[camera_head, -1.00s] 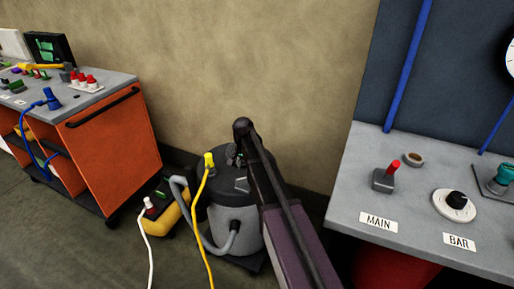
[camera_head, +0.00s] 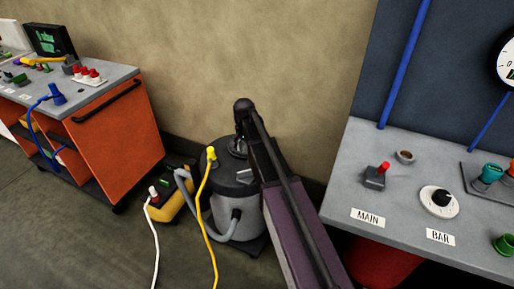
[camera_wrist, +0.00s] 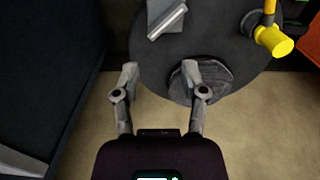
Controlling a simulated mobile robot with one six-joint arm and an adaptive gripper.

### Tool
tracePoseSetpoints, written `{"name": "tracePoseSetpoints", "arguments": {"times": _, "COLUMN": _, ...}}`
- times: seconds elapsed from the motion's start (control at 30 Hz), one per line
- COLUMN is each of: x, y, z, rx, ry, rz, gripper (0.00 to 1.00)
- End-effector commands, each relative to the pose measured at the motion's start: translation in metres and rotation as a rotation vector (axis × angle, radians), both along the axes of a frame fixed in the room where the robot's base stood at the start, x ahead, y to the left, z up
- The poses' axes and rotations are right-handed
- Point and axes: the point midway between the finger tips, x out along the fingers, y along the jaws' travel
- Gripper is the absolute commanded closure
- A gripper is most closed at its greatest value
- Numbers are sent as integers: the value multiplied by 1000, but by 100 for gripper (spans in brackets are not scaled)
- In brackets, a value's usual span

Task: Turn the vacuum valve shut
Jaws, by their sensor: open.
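The vacuum (camera_head: 234,222) is a grey drum with a dark round lid, on the floor against the wall. In the wrist view its dark lid (camera_wrist: 224,35) lies below my gripper. My gripper (camera_wrist: 159,75) is open and empty, with its fingers over the lid's edge. A dark knob-like piece (camera_wrist: 218,82) on the lid shows just behind and beside the right finger; contact cannot be told. A grey block with a pale bar (camera_wrist: 168,22) sits further up the lid. I cannot tell which piece is the valve. In the head view my arm hides part of the lid.
A yellow plug (camera_wrist: 273,40) and cable (camera_head: 203,205) rise at the lid's side. A yellow-black box (camera_head: 172,203) stands left of the vacuum. An orange cart (camera_head: 118,140) is further left. A grey control bench (camera_head: 408,225) with MAIN and BAR labels is on the right.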

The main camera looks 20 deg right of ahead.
Motion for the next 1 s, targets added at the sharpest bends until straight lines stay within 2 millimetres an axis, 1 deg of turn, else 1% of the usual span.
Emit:
{"name": "tracePoseSetpoints", "arguments": {"times": 0.03, "x": -10, "y": 0, "z": 9, "rx": 0, "ry": 0, "rz": 14, "gripper": 44}}
{"name": "tracePoseSetpoints", "arguments": {"times": 1.0, "x": -119, "y": -3, "z": 89, "rx": -1, "ry": 1, "rz": 323, "gripper": 44}}
